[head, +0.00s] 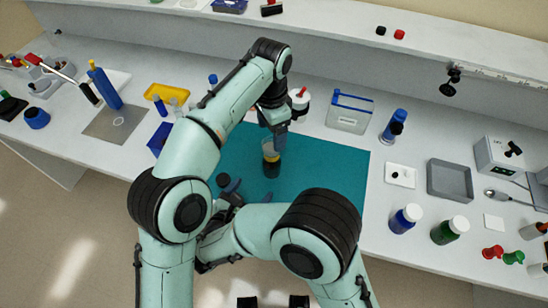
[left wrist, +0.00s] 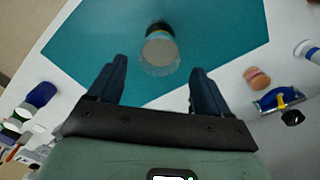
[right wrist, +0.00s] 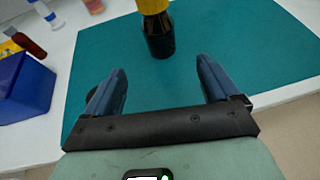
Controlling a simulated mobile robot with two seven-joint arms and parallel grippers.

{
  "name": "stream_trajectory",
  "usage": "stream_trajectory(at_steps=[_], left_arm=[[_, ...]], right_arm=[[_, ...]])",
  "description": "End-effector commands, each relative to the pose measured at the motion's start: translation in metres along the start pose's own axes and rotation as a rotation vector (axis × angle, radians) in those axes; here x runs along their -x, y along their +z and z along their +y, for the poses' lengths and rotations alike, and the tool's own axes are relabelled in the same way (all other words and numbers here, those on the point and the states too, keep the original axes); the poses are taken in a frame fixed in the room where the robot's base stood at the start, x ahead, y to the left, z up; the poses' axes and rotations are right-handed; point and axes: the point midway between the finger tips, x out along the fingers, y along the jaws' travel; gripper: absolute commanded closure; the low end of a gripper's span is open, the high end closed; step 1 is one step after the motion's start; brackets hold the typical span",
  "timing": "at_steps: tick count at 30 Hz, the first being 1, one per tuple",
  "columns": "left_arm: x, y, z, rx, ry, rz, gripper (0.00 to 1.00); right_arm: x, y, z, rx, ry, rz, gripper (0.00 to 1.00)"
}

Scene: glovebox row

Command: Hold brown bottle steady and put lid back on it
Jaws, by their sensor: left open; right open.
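The brown bottle (head: 271,169) stands upright on the teal mat (head: 335,165), dark with a yellow band. In the left wrist view its pale round top (left wrist: 160,52) shows between and beyond the fingers. The right wrist view shows its dark lower part (right wrist: 159,40) beyond the fingers. My left gripper (head: 277,138) is open above the bottle, apart from it. My right gripper (head: 234,190) is open and empty, low over the mat left of the bottle. A dark round shape (head: 223,180) lies beside it; I cannot tell whether it is the lid.
A blue box (head: 159,138) and yellow tray (head: 168,97) stand left of the mat. A clear blue-edged container (head: 350,112) and a red-and-white item (head: 300,98) stand behind. A grey tray (head: 450,181) and white-capped bottles (head: 406,217) are to the right. Much of the mat's right side is clear.

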Motion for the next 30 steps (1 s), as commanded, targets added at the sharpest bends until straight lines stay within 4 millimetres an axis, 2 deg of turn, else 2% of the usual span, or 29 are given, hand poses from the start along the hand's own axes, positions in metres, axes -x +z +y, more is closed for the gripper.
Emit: stream_trajectory(at_steps=[5, 10, 24, 30], left_arm=[[0.0, 0.0, 0.0, 0.0, 0.0, 0.001, 0.21], [0.0, 0.0, 0.0, 0.001, 0.0, 0.001, 0.21], [0.0, 0.0, 0.0, 0.001, 0.0, 0.001, 0.21], [0.0, 0.0, 0.0, 0.001, 0.0, 0.001, 0.21]], right_arm=[[-0.001, 0.0, 0.0, 0.0, -0.001, 0.001, 0.11], [-0.015, 0.0, -0.001, -0.001, -0.004, 0.001, 0.11], [-0.103, -0.001, -0.001, 0.0, -0.005, 0.002, 0.11], [-0.127, -0.001, -0.001, -0.001, -0.004, 0.001, 0.11]])
